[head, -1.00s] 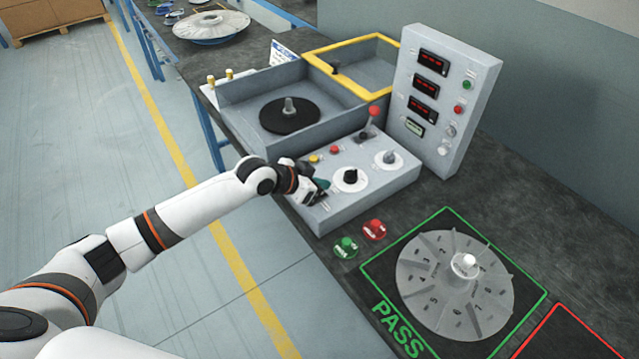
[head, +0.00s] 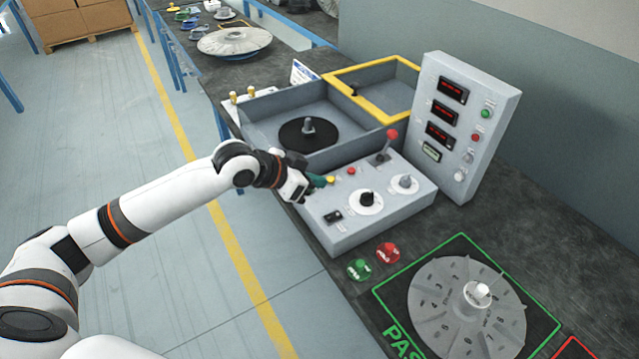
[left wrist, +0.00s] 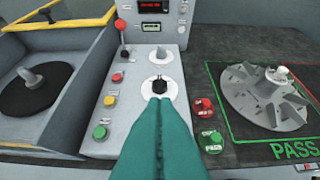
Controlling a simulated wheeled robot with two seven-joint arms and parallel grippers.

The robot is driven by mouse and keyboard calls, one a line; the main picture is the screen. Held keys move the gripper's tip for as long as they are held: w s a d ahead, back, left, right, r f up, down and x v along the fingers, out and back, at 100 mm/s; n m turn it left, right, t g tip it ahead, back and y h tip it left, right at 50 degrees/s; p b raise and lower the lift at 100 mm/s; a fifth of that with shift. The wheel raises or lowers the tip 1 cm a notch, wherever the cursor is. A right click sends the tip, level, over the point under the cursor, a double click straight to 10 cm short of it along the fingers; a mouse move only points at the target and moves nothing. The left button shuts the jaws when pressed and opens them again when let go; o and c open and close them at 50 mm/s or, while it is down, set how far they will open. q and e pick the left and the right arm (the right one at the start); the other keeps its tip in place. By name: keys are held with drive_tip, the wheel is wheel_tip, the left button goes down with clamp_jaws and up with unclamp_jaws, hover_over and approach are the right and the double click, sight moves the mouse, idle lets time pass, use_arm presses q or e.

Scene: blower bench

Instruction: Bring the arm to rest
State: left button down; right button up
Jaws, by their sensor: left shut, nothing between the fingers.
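My left arm reaches in from the left in the head view. Its gripper (head: 318,182) is at the left edge of the grey control box (head: 372,232), just above its top near the yellow button (head: 330,180). In the left wrist view the teal fingers (left wrist: 160,135) are pressed together with nothing between them, in front of the black knob (left wrist: 160,86). I cannot tell from the views whether the fingertips touch the box. My right gripper is not in view.
A grey tub with a black disc (head: 308,134) and a yellow-framed lid (head: 372,70) stand behind the box. A display panel (head: 465,120) stands upright to the right. A finned wheel (head: 467,305) lies in the green PASS square. Open floor lies left of the bench.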

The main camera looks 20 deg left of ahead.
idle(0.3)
use_arm(q)
drive_tip(key=s+d+f+g+y, duration=0.1)
drive_tip(key=s+d+f, duration=0.2)
drive_tip(key=s+f, duration=0.25)
drive_tip(key=s+d+f+g, duration=0.1)
drive_tip(key=s+d+f, duration=0.3)
drive_tip(key=s, duration=0.3)
drive_tip(key=s+a+f+n+g+y, duration=0.1)
drive_tip(key=s+a+f+n+y, duration=0.2)
drive_tip(key=s, duration=0.5)
drive_tip(key=s+a+f+n+g+y, duration=0.1)
drive_tip(key=s+a+f+n+y, duration=0.2)
drive_tip(key=s, duration=0.5)
wheel_tip(320, 180, down, 24)
drive_tip(key=s+a+g, duration=0.1)
drive_tip(key=s+g, duration=0.1)
drive_tip(key=s+a+f+g, duration=0.1)
drive_tip(key=s+a+f, duration=0.2)
drive_tip(key=s+f, duration=1.3)
drive_tip(key=shift+a+f+m+h, duration=0.15)
drive_tip(key=shift+f+m+h, duration=0.15)
drive_tip(key=shift+f+m, duration=0.1)
drive_tip(key=shift+s, duration=0.1)
